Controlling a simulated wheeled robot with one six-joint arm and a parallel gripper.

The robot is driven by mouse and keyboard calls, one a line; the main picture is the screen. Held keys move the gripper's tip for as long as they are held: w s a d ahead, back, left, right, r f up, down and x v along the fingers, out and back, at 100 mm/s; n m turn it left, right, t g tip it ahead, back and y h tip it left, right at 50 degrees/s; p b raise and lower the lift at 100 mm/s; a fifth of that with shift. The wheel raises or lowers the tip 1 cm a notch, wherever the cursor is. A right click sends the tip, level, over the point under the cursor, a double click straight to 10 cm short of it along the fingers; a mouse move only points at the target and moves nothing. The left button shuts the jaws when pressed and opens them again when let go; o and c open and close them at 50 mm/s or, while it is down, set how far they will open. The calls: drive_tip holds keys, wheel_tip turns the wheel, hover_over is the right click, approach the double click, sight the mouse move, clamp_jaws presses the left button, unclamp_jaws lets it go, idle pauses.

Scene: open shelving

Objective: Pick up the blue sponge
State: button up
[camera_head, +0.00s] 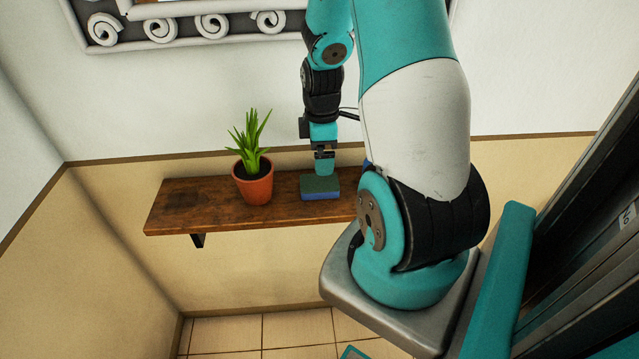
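The blue sponge (320,193) lies on the wooden shelf (190,204), near its front edge. Its top is dark green and its side is blue. My gripper (324,170) points down right above and behind the sponge, close to its top or touching it; I cannot tell which. The fingers are small and partly hidden, so their opening is not clear. The right end of the shelf is hidden behind my arm.
A green plant in a terracotta pot (254,186) stands on the shelf just left of the sponge. A small blue thing (366,163) shows partly behind my arm. A wall is behind the shelf. An ornate frame (190,28) hangs above.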

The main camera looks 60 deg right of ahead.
sight(320, 181)
wheel_tip(320, 181, down, 5)
drive_tip(key=shift+r+p, duration=0.2)
drive_tip(key=shift+p, duration=0.1)
drive_tip(key=shift+w+d+f+p, duration=0.15)
drive_tip(key=shift+f+p, duration=0.35)
drive_tip(key=shift+f, duration=0.85)
drive_tip(key=shift+w+a+f+p, duration=0.15)
drive_tip(key=shift+f+p, duration=0.35)
drive_tip(key=shift+f, duration=0.8)
drive_tip(key=shift+d, duration=0.1)
drive_tip(key=c, duration=1)
